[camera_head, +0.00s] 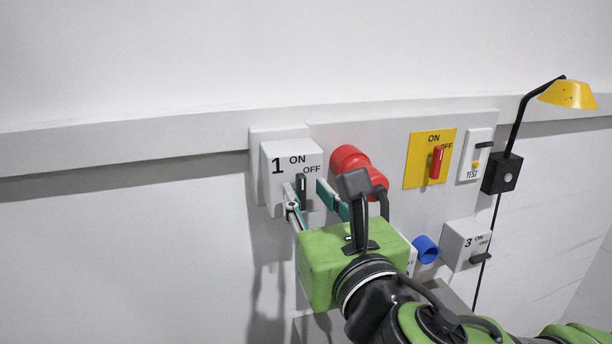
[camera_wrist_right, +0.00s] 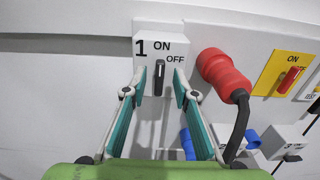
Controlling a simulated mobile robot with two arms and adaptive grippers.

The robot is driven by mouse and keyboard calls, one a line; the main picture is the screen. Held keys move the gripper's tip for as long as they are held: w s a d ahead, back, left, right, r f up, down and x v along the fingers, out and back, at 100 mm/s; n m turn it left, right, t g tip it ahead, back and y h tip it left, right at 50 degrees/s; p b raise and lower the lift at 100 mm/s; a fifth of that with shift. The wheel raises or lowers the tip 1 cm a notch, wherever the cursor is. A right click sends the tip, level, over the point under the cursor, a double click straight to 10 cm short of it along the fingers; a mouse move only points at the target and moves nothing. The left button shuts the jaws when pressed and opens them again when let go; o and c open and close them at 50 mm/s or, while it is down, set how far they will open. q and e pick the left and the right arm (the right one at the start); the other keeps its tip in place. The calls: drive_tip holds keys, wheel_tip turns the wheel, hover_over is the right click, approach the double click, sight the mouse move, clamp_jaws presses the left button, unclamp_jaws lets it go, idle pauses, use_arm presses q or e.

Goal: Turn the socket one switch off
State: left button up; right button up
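Socket one is a white box (camera_head: 279,197) marked "1", "ON" and "OFF" on the wall panel; it also shows in the wrist view (camera_wrist_right: 147,61). Its black switch lever (camera_head: 301,184) stands upright on the front face, below the ON label. In the wrist view the lever (camera_wrist_right: 159,77) is between my fingertips. My right gripper (camera_head: 306,194) is open, its two teal-padded fingers pointing at the box, one on each side of the lever. Gaps show on both sides in the wrist view (camera_wrist_right: 159,88). My left gripper is out of view.
A red plug (camera_head: 345,158) with a black cable sits close right of socket one. Farther right are a yellow panel (camera_head: 414,172) with a red switch, a test switch (camera_head: 471,165), a lamp (camera_head: 567,94), a blue plug (camera_head: 426,249) and socket three (camera_head: 457,240). The wall left is clear.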

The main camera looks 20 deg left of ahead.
drive_tip(key=shift+x, duration=0.85)
clamp_jaws()
